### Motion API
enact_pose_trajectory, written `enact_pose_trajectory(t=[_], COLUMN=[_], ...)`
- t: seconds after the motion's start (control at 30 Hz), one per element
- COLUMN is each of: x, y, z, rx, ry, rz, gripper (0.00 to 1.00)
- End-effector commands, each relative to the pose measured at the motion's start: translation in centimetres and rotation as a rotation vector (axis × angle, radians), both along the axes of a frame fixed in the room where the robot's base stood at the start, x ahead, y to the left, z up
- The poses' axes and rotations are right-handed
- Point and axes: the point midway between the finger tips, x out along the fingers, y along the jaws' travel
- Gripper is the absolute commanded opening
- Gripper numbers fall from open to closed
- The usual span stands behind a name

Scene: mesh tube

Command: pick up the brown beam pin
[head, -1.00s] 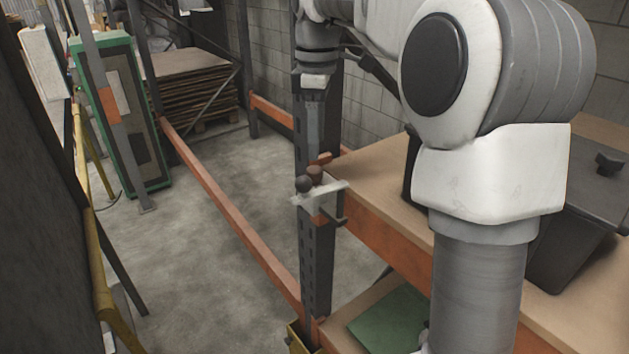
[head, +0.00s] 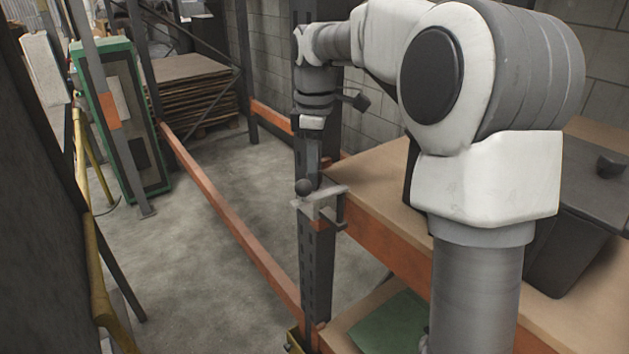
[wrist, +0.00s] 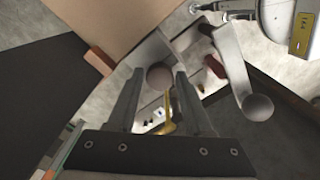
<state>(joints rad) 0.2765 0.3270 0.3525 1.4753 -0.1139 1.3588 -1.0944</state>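The brown beam pin (wrist: 160,76) shows in the wrist view as a round brown head between my two fingertips. My gripper (wrist: 160,80) is open, with a finger on each side of the head and small gaps visible. In the head view my gripper (head: 312,172) points down at the pale bracket (head: 325,194) on the rack post and hides the brown pin. A second, dark round-headed pin (head: 303,187) stands at the bracket's left, close beside my gripper. Its depth relative to my fingers is hard to tell.
An orange beam (head: 385,235) and wooden shelf (head: 385,180) lie right of the post. A dark lidded bin (head: 575,225) stands on the shelf. The wrist view also shows a pale arm with a grey-brown ball end (wrist: 258,107). Open floor (head: 170,270) lies left.

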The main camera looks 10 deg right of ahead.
Motion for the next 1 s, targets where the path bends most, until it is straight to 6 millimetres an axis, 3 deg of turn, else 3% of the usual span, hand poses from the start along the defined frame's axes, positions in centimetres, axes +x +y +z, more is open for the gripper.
enact_pose_trajectory(t=[0.03,0.27,0.67,1.0], x=[0.0,0.0,0.0,-0.2], y=[0.0,0.0,0.0,-0.4], z=[0.0,0.0,0.4,4.5], rx=[0.000,0.000,0.000,-0.001], ry=[0.000,0.000,-0.001,-0.002], rz=[0.000,0.000,0.000,-0.002], gripper=[0.40,0.00,0.00,0.00])
